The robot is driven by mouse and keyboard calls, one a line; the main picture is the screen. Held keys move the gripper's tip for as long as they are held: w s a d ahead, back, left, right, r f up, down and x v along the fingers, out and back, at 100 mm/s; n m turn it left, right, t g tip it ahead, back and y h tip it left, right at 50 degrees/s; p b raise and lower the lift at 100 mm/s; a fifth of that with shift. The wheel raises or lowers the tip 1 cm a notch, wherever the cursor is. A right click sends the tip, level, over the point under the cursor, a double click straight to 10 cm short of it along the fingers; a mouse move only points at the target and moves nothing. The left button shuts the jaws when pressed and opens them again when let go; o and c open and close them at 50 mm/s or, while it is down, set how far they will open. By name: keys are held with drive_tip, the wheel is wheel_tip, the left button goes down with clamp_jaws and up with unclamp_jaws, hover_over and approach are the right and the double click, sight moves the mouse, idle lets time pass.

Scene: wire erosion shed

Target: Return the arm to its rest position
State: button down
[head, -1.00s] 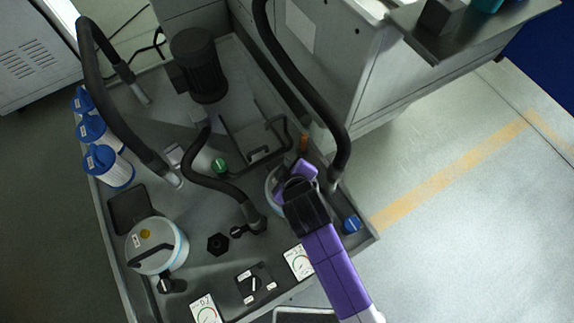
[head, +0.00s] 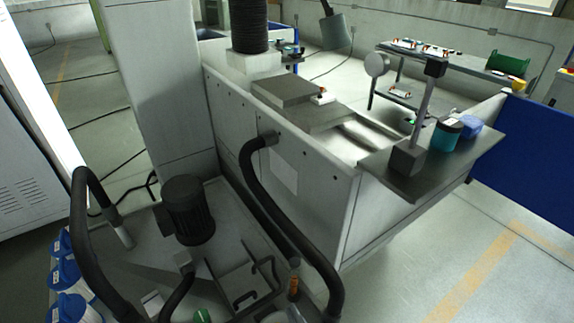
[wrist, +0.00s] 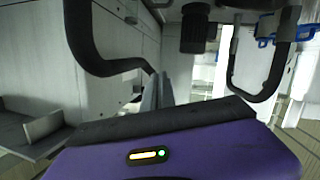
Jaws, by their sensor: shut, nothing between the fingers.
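My gripper (wrist: 157,92) shows in the wrist view, with its purple housing across the bottom of the picture and two narrow grey fingers standing close together beyond it. It is shut, with nothing held between the fingers. In the head view my arm is mostly out of the picture, below the bottom edge, so its overall pose cannot be told.
In the head view a black motor (head: 188,210) and a curved black hose (head: 283,215) stand at the grey tank. A grey machine (head: 330,210) with a side shelf (head: 425,180) is at centre right. Blue-topped filters (head: 66,275) are lower left. Floor (head: 430,270) at right is clear.

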drive_tip(key=s+d+r+m+h+b, duration=0.2)
drive_tip(key=s+d+m, duration=0.1)
drive_tip(key=s+d, duration=0.6)
drive_tip(key=s+d+r+m+h+b, duration=0.1)
drive_tip(key=s+d+m+h+b, duration=0.1)
drive_tip(key=s+d, duration=0.7)
drive_tip(key=shift+s+d+r+m+t+h, duration=0.25)
drive_tip(key=shift+s+m+h, duration=0.75)
drive_tip(key=shift+s, duration=3.05)
drive_tip(key=shift+a+r+m+y, duration=0.1)
drive_tip(key=shift+r+m+y, duration=0.05)
drive_tip(key=shift+m+y, duration=0.15)
